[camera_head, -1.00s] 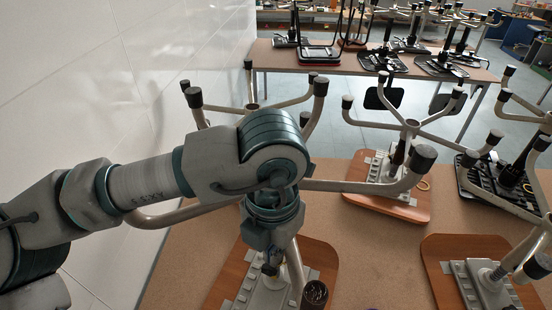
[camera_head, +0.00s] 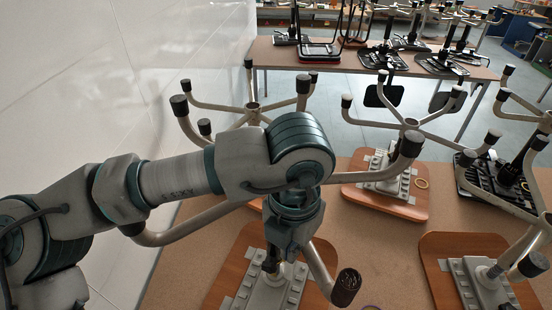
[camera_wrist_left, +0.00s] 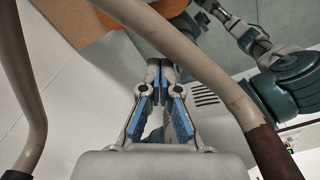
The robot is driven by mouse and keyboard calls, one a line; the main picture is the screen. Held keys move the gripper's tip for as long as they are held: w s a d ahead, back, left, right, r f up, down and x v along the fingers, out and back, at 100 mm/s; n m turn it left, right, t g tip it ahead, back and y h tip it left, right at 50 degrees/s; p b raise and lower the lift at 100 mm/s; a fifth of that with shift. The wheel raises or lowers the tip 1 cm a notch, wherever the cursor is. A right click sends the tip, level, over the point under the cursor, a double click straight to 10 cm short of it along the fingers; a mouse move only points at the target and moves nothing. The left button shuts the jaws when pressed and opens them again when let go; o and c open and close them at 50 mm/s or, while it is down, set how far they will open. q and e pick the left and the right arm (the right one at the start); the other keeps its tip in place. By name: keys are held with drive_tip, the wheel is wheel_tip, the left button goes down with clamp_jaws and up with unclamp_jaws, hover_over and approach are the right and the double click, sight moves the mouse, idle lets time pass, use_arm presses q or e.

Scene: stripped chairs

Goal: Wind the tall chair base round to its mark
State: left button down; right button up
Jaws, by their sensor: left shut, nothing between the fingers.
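The tall chair base (camera_head: 350,178) stands upturned in the foreground, its grey legs spreading around my left arm, which hides its hub. One leg ends in a dark cap (camera_head: 411,143) at the right, another in a brown pitted cap (camera_head: 345,287) at the near side. My left gripper (camera_head: 271,266) points down among the legs, above the wooden seat (camera_head: 228,281). In the left wrist view the gripper's fingers (camera_wrist_left: 161,68) are closed and empty, with a leg (camera_wrist_left: 195,62) passing close to their right and another leg (camera_wrist_left: 22,85) at far left. I cannot make out the mark.
More upturned chairs stand at right (camera_head: 480,270). A white wall (camera_head: 150,80) closes the left. A table (camera_head: 350,60) with stripped chairs stands farther back.

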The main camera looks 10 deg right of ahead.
use_arm(q)
drive_tip(key=shift+d, duration=0.1)
drive_tip(key=shift+d+r+p, duration=0.1)
drive_tip(key=shift+d+p, duration=0.6)
drive_tip(key=shift+d, duration=0.65)
drive_tip(key=shift+d, duration=0.1)
drive_tip(key=shift+w+d+p, duration=0.15)
drive_tip(key=shift+d+p, duration=0.35)
drive_tip(key=shift+p, duration=0.1)
drive_tip(key=shift+w+d+p, duration=0.15)
drive_tip(key=shift+d+p, duration=0.2)
drive_tip(key=shift+d, duration=0.5)
